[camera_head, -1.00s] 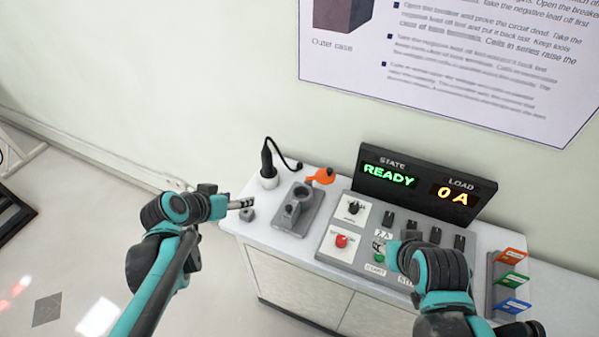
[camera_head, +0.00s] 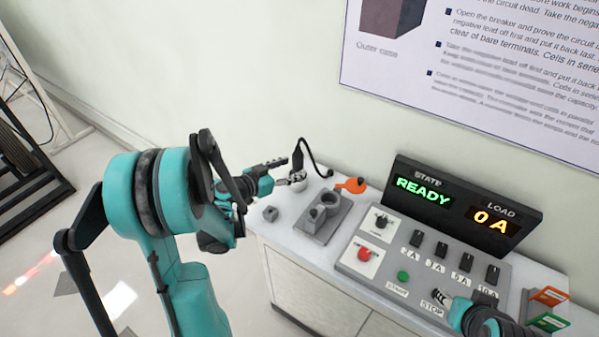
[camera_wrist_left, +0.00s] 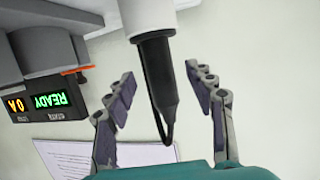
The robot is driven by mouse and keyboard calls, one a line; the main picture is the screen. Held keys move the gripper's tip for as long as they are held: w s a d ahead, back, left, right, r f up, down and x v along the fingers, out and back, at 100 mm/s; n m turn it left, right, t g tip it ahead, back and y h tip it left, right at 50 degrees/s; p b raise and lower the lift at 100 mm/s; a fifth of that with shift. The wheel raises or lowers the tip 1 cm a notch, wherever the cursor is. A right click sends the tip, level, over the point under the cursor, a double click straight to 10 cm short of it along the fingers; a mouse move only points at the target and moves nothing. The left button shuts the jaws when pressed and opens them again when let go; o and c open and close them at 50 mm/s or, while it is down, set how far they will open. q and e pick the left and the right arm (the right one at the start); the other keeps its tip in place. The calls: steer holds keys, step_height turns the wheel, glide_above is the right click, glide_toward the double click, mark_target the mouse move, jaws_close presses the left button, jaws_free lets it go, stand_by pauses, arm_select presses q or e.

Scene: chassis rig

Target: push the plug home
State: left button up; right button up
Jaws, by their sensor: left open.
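The black plug (camera_wrist_left: 157,75) stands in a white round socket (camera_wrist_left: 146,16), its tapered end and cable toward me in the left wrist view. In the head view its top (camera_head: 298,157) shows behind my left gripper, above the socket (camera_head: 311,184). My left gripper (camera_head: 288,171) is open. In the left wrist view its fingers (camera_wrist_left: 160,78) lie on either side of the plug, with gaps on both sides. How deep the plug sits is hard to tell. My right gripper (camera_head: 441,297) is over the panel's front, near the STOP label; its jaws are too small to judge.
A small grey block (camera_head: 270,213) lies near the left edge. The control panel (camera_head: 386,227) and display (camera_head: 463,206), reading READY and 0 A, fill the right.

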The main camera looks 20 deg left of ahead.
mark_target(294, 166)
arm_select(q)
steer(key=b+x, duration=0.1)
steer(key=x, duration=0.3)
arm_select(e)
steer(key=shift+f, duration=0.7)
arm_select(q)
steer(key=shift+s+r, duration=0.1)
steer(key=shift+s, duration=0.05)
steer(key=c, duration=0.3)
jaws_close()
steer(key=shift+r, duration=0.1)
arm_select(e)
steer(key=shift+r, duration=0.1)
